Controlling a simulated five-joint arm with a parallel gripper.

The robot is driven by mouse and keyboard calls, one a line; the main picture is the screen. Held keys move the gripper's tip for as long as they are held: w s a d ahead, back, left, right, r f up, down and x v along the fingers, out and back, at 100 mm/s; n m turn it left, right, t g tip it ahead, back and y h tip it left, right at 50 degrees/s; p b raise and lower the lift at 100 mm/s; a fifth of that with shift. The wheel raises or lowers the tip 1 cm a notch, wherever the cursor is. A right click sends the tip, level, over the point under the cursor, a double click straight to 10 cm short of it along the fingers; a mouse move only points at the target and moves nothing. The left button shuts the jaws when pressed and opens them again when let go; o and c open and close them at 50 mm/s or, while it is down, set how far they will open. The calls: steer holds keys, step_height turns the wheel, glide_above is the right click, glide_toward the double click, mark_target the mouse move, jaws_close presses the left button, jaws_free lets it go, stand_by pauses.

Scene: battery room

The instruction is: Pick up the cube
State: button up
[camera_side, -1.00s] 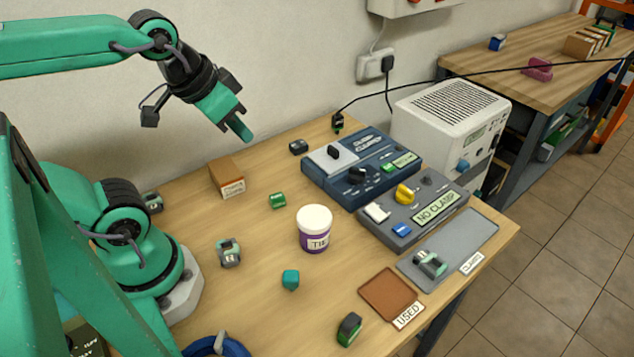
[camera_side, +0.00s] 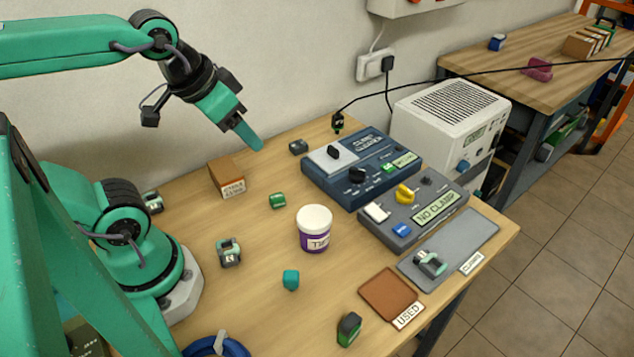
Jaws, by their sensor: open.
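A small teal block (camera_side: 291,279), the most cube-like thing here, lies on the wooden bench (camera_side: 200,310) towards the front middle. My gripper (camera_side: 251,137) is up at the back left of the bench, in front of the wall. It is open with nothing seen in it, though the side angle shows little of the gap between its fingers. It is well above and behind the teal block, apart from everything on the bench.
A white-lidded tub (camera_side: 314,228) stands behind the teal block. A green block (camera_side: 278,200), a cardboard box (camera_side: 227,179) and a grey-green item (camera_side: 229,252) lie nearby. A blue device (camera_side: 320,172), grey clamp unit (camera_side: 415,240), brown pad (camera_side: 373,290) and grey tray (camera_side: 465,230) fill the right side.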

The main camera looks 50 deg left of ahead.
steer(key=n+g, duration=0.6)
steer(key=n, duration=1)
glide_above(277, 196)
steer(key=shift+s+a+f, duration=0.1)
steer(key=shift+f, duration=3.8)
steer(key=shift+s+f, duration=0.1)
steer(key=shift+f, duration=3.75)
steer(key=shift+f, duration=1.3)
steer(key=shift+f, duration=0.1)
steer(key=shift+w+f, duration=0.2)
steer(key=shift+f, duration=2.3)
